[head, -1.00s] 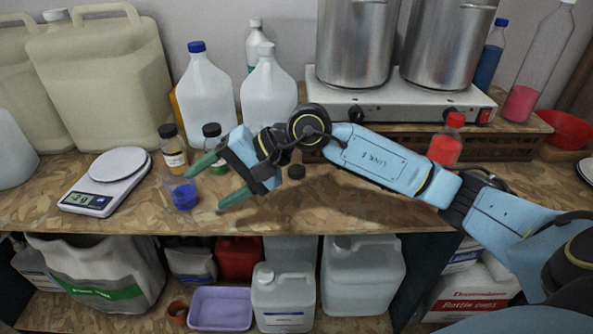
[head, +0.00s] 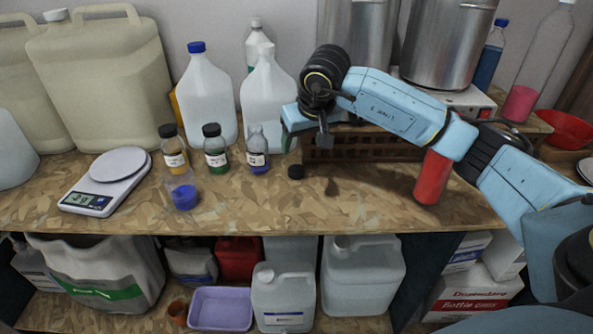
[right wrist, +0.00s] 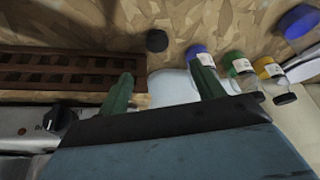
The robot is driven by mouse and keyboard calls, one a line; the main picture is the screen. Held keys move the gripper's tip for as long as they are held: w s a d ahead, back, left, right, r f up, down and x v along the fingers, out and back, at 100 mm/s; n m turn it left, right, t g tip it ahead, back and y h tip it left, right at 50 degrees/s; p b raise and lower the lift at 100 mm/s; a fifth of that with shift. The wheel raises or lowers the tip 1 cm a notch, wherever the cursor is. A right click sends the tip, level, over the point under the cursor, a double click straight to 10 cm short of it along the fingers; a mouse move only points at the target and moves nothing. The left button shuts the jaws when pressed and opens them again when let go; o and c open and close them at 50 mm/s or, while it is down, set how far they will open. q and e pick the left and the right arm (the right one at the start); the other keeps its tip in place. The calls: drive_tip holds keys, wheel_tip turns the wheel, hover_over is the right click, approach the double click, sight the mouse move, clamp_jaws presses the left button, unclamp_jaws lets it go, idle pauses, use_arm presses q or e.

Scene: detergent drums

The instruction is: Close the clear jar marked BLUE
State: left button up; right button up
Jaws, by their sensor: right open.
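A small clear jar (head: 257,160) with blue contents and a white label stands at the right end of a row of three. Its neck has no cap, and its label is too small to read. A loose black cap (head: 296,172) lies on the bench to its right. My right gripper (head: 305,138) is raised behind and to the right of the jar, open and touching neither. In the right wrist view the fingers (right wrist: 163,84) are spread and nothing is held. The cap (right wrist: 157,41) and blue jar (right wrist: 199,55) lie beyond them. My left gripper is not in view.
Black-capped yellow (head: 174,155) and green (head: 215,155) jars stand left of the blue jar. A blue-and-clear item (head: 185,197) and scale (head: 105,180) are further left. White jugs (head: 268,105) stand behind; a red bottle (head: 433,178) stands right. The front bench is mostly clear.

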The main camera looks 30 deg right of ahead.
hover_over(296, 169)
drive_tip(key=s, duration=0.3)
drive_tip(key=f, duration=0.5)
drive_tip(key=shift+w+a+f, duration=0.2)
drive_tip(key=shift+a+f, duration=0.2)
drive_tip(key=shift+f, duration=0.15)
drive_tip(key=x, duration=0.5)
drive_tip(key=shift+d, duration=0.2)
drive_tip(key=shift+s, duration=0.1)
drive_tip(key=c, duration=1)
